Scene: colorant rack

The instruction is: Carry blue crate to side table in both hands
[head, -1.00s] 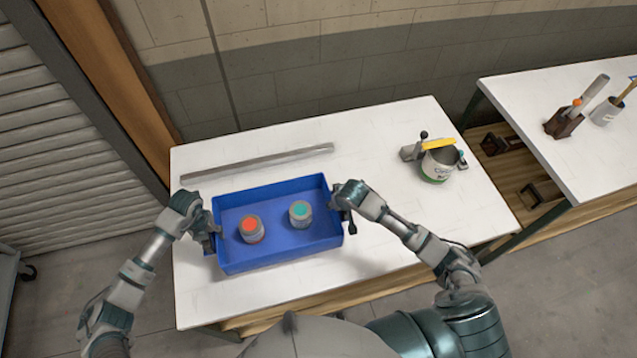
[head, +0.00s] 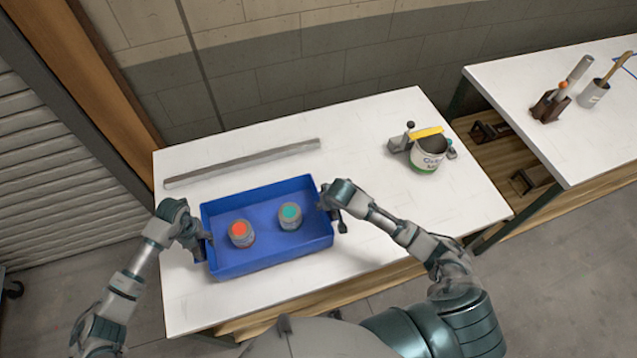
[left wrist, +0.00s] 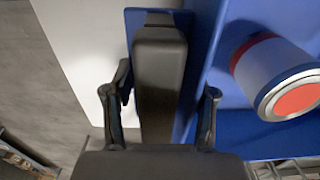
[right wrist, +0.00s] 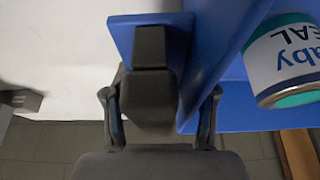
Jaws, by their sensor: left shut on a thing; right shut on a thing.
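The blue crate (head: 278,259) is at the front left of a white-topped table (head: 375,138). I cannot tell whether it rests on the top or is slightly above it. A red-topped can (head: 241,233) and a teal-topped can (head: 290,216) stand inside. The red-topped can (left wrist: 275,75) and teal-topped can (right wrist: 287,60) also show in the wrist views.
A grey bar (head: 245,163) lies behind the crate. A paint tin (head: 428,153) with a yellow piece across it stands at the right.

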